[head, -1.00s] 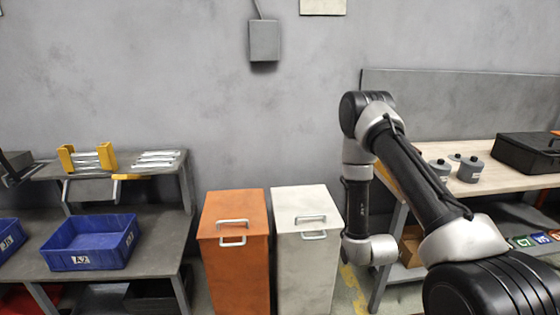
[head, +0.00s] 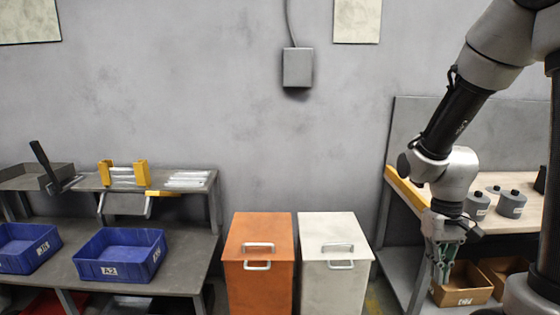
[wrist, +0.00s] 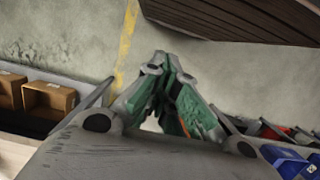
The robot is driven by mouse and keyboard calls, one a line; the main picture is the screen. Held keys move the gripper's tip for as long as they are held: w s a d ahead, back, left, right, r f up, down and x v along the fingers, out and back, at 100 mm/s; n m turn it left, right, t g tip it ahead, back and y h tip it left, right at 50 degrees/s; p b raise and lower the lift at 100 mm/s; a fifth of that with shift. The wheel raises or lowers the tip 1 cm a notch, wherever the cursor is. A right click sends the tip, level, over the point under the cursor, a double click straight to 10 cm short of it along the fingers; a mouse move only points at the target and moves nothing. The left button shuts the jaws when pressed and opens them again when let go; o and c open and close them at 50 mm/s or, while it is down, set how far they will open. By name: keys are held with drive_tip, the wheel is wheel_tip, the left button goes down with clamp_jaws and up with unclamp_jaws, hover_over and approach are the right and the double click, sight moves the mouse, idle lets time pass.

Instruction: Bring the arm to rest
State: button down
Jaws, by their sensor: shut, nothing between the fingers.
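My arm is on the right side of the head view, bent so that its end hangs down. My gripper (head: 441,284) points downward in front of the workbench on the right, left of a cardboard box. In the wrist view my gripper (wrist: 160,62) shows its green-lined fingers with the tips together. Nothing is held between them.
An orange bin (head: 257,280) and a white bin (head: 335,284) stand left of my gripper. A blue crate (head: 120,258) sits on the left bench. Grey canisters (head: 511,204) stand on the right workbench (head: 497,224), with cardboard boxes (head: 463,286) below. A yellow line (wrist: 127,45) marks the floor.

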drive_tip(key=s+r+t, duration=0.3)
drive_tip(key=r, duration=0.6)
drive_tip(key=s+r+t, duration=0.3)
drive_tip(key=s+r, duration=0.1)
drive_tip(key=r, duration=0.6)
drive_tip(key=shift+s+d+r+t, duration=0.15)
drive_tip(key=shift+s+d+t, duration=0.15)
drive_tip(key=shift+d, duration=0.1)
